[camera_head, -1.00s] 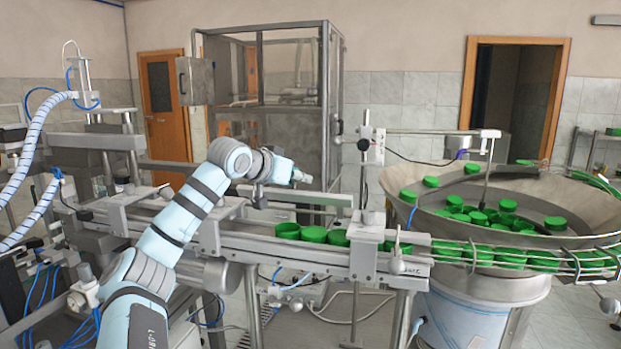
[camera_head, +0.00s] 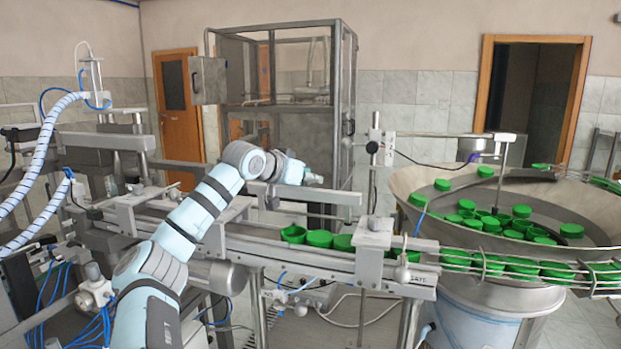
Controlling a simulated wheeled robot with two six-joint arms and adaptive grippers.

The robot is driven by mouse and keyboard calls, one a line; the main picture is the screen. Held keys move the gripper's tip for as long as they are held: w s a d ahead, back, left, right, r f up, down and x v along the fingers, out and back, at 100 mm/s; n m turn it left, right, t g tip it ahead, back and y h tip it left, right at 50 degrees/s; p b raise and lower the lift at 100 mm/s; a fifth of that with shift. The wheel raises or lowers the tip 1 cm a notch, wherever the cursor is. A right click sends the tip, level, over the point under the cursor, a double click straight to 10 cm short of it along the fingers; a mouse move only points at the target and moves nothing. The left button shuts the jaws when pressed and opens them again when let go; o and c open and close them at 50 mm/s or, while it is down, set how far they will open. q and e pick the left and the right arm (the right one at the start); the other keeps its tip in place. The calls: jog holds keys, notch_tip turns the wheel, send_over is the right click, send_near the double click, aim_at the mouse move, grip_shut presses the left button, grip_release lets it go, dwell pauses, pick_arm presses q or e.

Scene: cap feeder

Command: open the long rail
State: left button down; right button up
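The long rail seems to be the pale straight bar (camera_head: 335,196) above the far side of the conveyor (camera_head: 300,255); I cannot be sure which part is meant. My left arm reaches in from the lower left. Its end, with the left gripper (camera_head: 312,178), is over the conveyor, close to the bar in the picture. Its fingers are too small to tell whether they are open or shut, or whether they touch the bar. Green caps (camera_head: 319,239) sit in the conveyor channel below. My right gripper is out of view.
A bracket block (camera_head: 373,238) with a post and knob stands on the conveyor, right of the caps. Wire guides holding green caps (camera_head: 522,267) run right to the round feeder bowl (camera_head: 415,190). A metal-framed cabinet (camera_head: 285,120) stands behind.

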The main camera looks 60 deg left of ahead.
pick_arm(q)
jog(key=shift+f, duration=0.2)
dwell(0.7)
jog(key=c, duration=1.5)
grip_release()
jog(key=shift+o, duration=1)
jog(key=shift+w+a+f, duration=0.2)
jog(key=shift+w+a, duration=0.05)
jog(key=shift+a, duration=0.05)
jog(key=shift+s+r, duration=0.25)
jog(key=shift+r, duration=0.6)
jog(key=r, duration=0.7)
jog(key=shift+w+r, duration=0.35)
jog(key=shift+s+d+r, duration=0.1)
jog(key=shift+r, duration=0.3)
jog(key=shift+f, duration=0.1)
